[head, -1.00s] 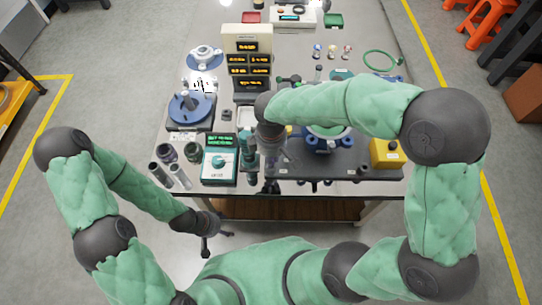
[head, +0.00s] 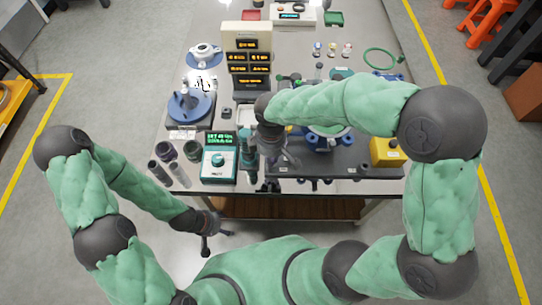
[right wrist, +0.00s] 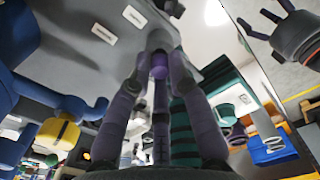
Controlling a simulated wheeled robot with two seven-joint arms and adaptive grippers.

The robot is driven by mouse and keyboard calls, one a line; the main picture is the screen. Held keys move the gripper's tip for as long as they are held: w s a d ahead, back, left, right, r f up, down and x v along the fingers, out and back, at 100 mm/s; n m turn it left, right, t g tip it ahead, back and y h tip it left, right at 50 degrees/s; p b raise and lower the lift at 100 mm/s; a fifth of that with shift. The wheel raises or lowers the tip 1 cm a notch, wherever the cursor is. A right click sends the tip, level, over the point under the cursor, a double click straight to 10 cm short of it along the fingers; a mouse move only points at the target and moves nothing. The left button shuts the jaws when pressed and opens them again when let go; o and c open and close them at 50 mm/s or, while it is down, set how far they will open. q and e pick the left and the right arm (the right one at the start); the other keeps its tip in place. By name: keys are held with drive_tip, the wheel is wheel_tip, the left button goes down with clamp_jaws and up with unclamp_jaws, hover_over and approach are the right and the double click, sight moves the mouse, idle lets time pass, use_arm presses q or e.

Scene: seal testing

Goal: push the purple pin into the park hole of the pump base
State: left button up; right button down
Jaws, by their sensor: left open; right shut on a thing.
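My right gripper (head: 284,163) is over the left part of the dark grey base plate (head: 330,168), which I take for the pump base. In the right wrist view, its two fingers (right wrist: 160,65) are shut on the purple pin (right wrist: 159,70), whose rounded purple part shows between the fingertips. The plate (right wrist: 75,45) with white labels shows beyond the fingertips. The park hole is hidden, and I cannot tell whether the pin touches the plate. In the head view the pin is hidden. My left gripper (head: 205,245) is open and empty, low in front of the table.
A teal device with a dial (head: 220,162) and a teal cylinder (head: 246,150) stand left of the plate. Dark cups and tubes stand at the table's front left. A yellow block (head: 387,152) is at the right. A display tower (head: 247,60) rises behind.

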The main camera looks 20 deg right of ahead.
drive_tip(key=shift+f, duration=0.4)
idle(0.5)
drive_tip(key=shift+f, duration=0.1)
idle(0.6)
drive_tip(key=c, duration=1.1)
unclamp_jaws()
wheel_tip(320, 180, up, 9)
drive_tip(key=p, duration=0.7)
drive_tip(key=shift+p, duration=0.4)
